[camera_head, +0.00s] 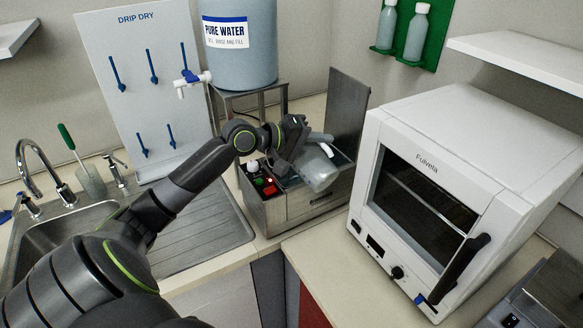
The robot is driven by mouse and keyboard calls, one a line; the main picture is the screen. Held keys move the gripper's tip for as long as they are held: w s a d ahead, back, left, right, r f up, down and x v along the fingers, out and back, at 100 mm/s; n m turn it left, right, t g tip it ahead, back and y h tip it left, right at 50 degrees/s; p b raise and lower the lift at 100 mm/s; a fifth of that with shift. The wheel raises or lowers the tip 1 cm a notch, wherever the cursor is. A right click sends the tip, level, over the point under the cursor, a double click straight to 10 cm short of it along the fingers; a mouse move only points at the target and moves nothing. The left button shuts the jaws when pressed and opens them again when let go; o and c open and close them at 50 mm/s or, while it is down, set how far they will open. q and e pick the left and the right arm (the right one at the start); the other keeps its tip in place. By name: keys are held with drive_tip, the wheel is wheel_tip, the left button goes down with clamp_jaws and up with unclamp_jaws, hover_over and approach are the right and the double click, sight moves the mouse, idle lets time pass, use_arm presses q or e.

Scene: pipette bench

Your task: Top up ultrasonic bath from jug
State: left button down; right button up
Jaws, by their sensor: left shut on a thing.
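The ultrasonic bath (310,208) is a steel box on the counter, with a red switch and knobs on its left part and its dark lid (346,108) standing open at the back. My left gripper (309,141) is over the bath and shut on the clear jug (317,170). The jug is tilted, its body hanging over the bath's opening toward the front. I cannot make out the water level in the bath or any stream from the jug. My right gripper is not in view.
A white oven (505,165) stands close to the right of the bath. A pure water tank (243,60) on a stand is behind. A sink (60,235) with a tap, its drainboard and a drip-dry board (134,85) are at the left. The counter strip in front is clear.

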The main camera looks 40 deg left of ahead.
sight(333, 174)
use_arm(q)
drive_tip(key=shift+w+a+r, duration=0.15)
drive_tip(key=shift+a+r, duration=0.05)
drive_tip(key=shift+a, duration=0.3)
drive_tip(key=d+p, duration=0.1)
drive_tip(key=d+m+y+p, duration=0.1)
drive_tip(key=d+m+p, duration=0.1)
drive_tip(key=d, duration=0.1)
drive_tip(key=shift+s+f, duration=0.2)
drive_tip(key=shift+s, duration=0.2)
drive_tip(key=shift+s+d+f+m+y, duration=0.1)
drive_tip(key=shift+d+f+m+y, duration=0.1)
drive_tip(key=shift+m+y, duration=0.1)
drive_tip(key=shift+s+d+f+m+y+p, duration=0.1)
drive_tip(key=shift+d+f+m+y+p, duration=0.2)
drive_tip(key=shift+p, duration=0.35)
drive_tip(key=shift+d+m, duration=0.4)
drive_tip(key=shift+d, duration=0.1)
drive_tip(key=shift+a, duration=0.15)
